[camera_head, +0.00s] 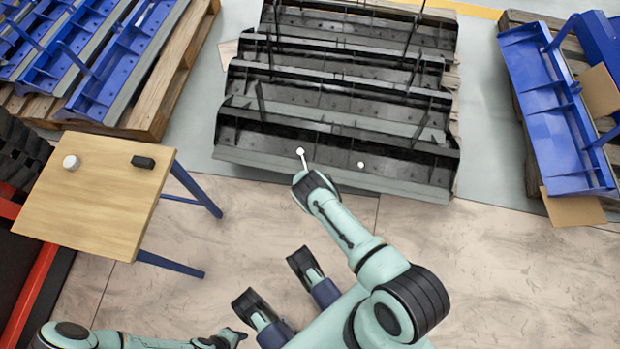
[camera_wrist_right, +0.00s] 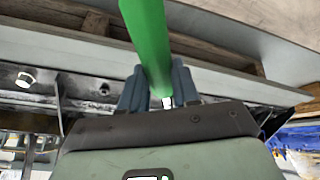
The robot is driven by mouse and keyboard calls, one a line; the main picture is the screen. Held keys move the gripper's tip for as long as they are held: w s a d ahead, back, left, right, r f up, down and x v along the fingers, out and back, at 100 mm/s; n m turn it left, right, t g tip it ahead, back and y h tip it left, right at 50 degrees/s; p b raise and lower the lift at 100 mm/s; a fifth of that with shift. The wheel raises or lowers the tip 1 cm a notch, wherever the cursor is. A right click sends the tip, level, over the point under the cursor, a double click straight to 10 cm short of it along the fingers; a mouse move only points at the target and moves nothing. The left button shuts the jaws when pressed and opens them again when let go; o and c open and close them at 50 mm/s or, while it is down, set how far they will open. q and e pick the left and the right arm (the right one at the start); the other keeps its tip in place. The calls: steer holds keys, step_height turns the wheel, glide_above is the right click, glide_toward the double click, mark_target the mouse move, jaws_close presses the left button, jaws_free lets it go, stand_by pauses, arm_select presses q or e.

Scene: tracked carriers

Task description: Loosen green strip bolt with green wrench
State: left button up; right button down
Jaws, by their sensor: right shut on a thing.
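My right gripper (camera_wrist_right: 162,92) is shut on the green wrench (camera_wrist_right: 150,45), seen as a smooth green bar between the blue fingers; its working end is out of the wrist view. In the head view, my right gripper (camera_head: 303,172) is at the front black carrier (camera_head: 400,150), with a pale, thin piece ending in a round light spot at its tip. A light bolt head (camera_head: 361,165) sits to its right on the carrier's face. The wrist view shows a silvery bolt head (camera_wrist_right: 25,79) at left. No green strip is discernible. My left gripper (camera_head: 232,337) is low at left, its fingers unclear.
Several black carriers stand in rows behind the front one. A wooden table (camera_head: 85,215) at left bears a white round object (camera_head: 71,162) and a black block (camera_head: 144,162). Blue carriers lie on pallets at both sides. The floor at front right is clear.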

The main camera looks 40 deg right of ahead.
steer(key=shift+s+a+r+p, duration=0.2)
steer(key=shift+r+p, duration=0.25)
steer(key=shift+r, duration=0.25)
steer(key=shift+s+a+r+p, duration=0.1)
steer(key=shift+a+r+p, duration=0.1)
steer(key=shift+r+p, duration=0.35)
steer(key=shift+r, duration=0.2)
steer(key=shift+s+a+r+p, duration=0.1)
steer(key=shift+a+r+p, duration=0.05)
steer(key=shift+r+p, duration=0.4)
steer(key=shift+s+a+r+p, duration=0.1)
steer(key=shift+a+r+p, duration=0.15)
steer(key=shift+r, duration=0.45)
steer(key=shift+s+a+r+p, duration=0.1)
steer(key=shift+r+p, duration=0.4)
steer(key=shift+r, duration=0.15)
steer(key=shift+f, duration=0.1)
